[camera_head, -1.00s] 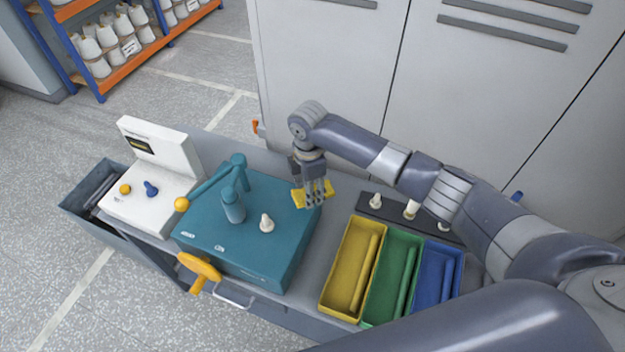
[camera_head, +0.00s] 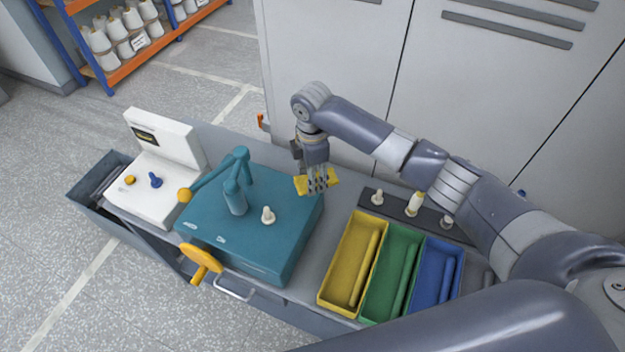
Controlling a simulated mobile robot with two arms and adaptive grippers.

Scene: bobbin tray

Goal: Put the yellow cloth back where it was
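The yellow cloth (camera_head: 329,181) is a small flat yellow piece in the fingers of my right gripper (camera_head: 317,188). The gripper points down and is shut on the cloth, which sticks out on both sides of the fingers. It appears over the back right corner of the teal machine box (camera_head: 265,250), near the bare table behind the trays. Whether the cloth touches a surface is hard to tell. My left gripper is not in view.
Yellow (camera_head: 345,255), green (camera_head: 386,270) and blue (camera_head: 432,285) trays stand right of the teal box. A dark peg rail (camera_head: 393,209) with bobbins lies behind them. A white device (camera_head: 163,150) stands at left. Grey cabinets (camera_head: 480,100) stand behind.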

